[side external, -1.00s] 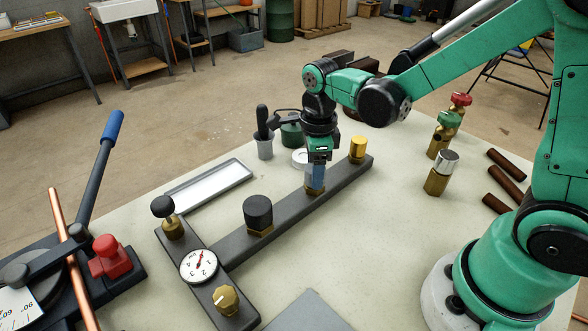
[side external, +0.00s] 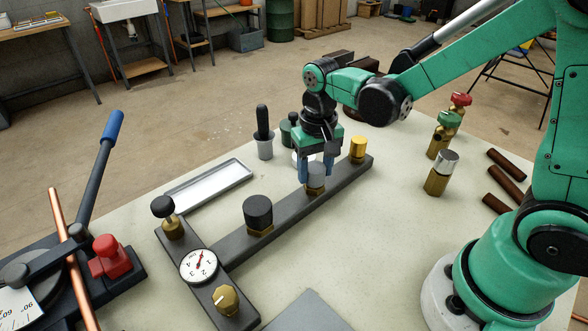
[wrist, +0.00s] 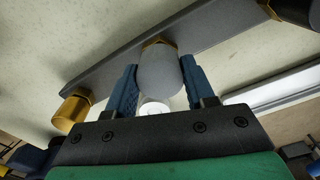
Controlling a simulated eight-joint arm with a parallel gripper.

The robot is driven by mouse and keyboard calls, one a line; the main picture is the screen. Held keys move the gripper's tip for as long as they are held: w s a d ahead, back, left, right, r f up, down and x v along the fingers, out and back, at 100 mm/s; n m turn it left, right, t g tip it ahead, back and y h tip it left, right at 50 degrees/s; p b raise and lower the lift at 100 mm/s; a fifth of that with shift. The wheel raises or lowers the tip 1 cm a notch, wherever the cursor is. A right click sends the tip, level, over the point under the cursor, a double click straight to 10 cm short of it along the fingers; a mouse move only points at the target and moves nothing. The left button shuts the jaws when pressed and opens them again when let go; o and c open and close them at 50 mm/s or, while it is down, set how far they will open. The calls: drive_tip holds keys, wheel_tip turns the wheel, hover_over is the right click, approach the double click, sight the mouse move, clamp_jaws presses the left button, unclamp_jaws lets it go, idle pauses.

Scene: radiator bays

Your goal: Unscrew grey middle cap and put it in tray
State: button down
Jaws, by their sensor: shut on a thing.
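The grey middle cap (side external: 316,177) sits upright on its brass fitting on the dark bar (side external: 285,212), between the black cap (side external: 258,211) and the yellow cap (side external: 358,148). My gripper (side external: 316,176) points down from above and is shut on the grey cap, one blue finger on each side. In the wrist view the grey cap (wrist: 159,72) lies between the fingers, with its brass base behind it. The tray (side external: 174,205) is a shallow metal one, empty, lying left of the bar. Its edge also shows in the wrist view (wrist: 275,88).
A gauge (side external: 199,266), a black knob (side external: 163,207) and a brass knob (side external: 227,299) are on the crosspiece at the near left. A grey cup with a black-handled tool (side external: 264,145) stands behind the bar. Loose valves (side external: 437,178) stand right. Bare tabletop lies between bar and tray.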

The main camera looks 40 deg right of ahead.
drive_tip(key=n, duration=0.5)
drive_tip(key=shift+c, duration=2.4)
unclamp_jaws()
